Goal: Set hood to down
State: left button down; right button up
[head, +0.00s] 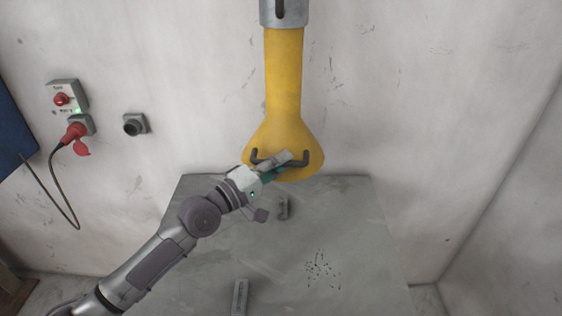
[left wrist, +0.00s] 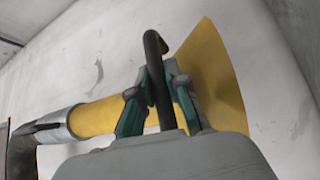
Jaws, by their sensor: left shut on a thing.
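The yellow hood (head: 283,135) hangs from a grey pipe collar (head: 284,12) against the wall, its flared mouth low over the table. A dark bar handle (head: 304,160) runs across the front of the mouth. My left gripper (head: 284,163) is at this handle, and its fingers cover the handle's middle. In the left wrist view, the fingers of my left gripper (left wrist: 160,95) are closed around the dark handle (left wrist: 154,60), with the yellow hood (left wrist: 212,70) behind. My right gripper is not in view.
A grey table (head: 350,230) stands below the hood, with a small grey object (head: 283,207), a flat grey bar (head: 240,297) and dark specks (head: 320,268) on it. A red plug (head: 75,131) and sockets are on the left wall. The table's right side is mostly clear.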

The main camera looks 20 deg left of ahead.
pick_arm(q)
jog(key=c, duration=1.1)
grip_release()
jog(key=shift+c, duration=0.2)
jog(key=shift+r, duration=0.1)
jog(key=v, duration=1.2)
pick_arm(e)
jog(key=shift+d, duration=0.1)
